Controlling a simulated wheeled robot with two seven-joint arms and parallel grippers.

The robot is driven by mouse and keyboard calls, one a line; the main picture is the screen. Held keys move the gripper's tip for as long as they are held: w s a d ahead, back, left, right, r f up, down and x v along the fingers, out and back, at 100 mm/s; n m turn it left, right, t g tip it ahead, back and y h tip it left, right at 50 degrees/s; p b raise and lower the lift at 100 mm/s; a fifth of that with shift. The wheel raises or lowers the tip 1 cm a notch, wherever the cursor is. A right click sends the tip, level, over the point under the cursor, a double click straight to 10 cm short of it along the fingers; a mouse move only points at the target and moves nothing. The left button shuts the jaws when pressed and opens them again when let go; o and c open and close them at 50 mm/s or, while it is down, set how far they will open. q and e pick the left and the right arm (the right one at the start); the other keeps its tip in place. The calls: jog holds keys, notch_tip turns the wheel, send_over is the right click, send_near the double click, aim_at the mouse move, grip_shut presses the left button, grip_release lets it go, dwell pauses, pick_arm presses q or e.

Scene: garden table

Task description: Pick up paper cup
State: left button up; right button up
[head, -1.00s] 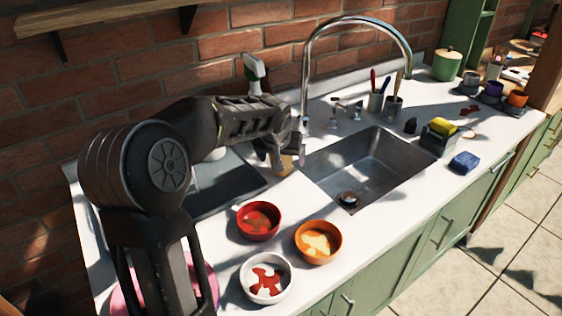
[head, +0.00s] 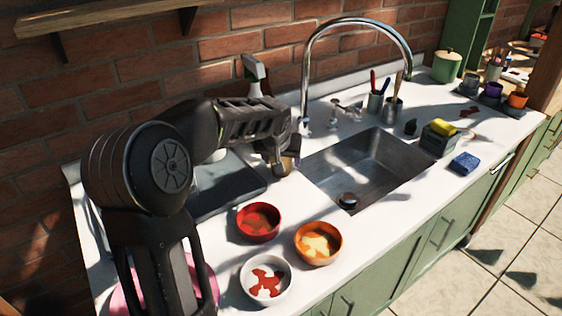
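My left arm comes in from the left, and its gripper (head: 283,160) points down over the counter, just left of the sink. A small tan-brown thing (head: 291,164), which may be the paper cup, shows at the fingers. The gripper covers most of it, so I cannot tell its full shape or whether the fingers press on it. No other paper cup can be made out. My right gripper is not in view.
A red bowl (head: 258,222), an orange bowl (head: 318,243) and a white bowl (head: 265,280) stand in front of the gripper. The sink (head: 375,165) is to its right, with a tall faucet (head: 357,24) behind. A spray bottle (head: 254,72) stands behind the arm.

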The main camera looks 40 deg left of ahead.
pick_arm(q)
jog(key=c, duration=0.7)
jog(key=shift+r, duration=0.1)
notch_tip(320, 180, up, 10)
dwell(0.8)
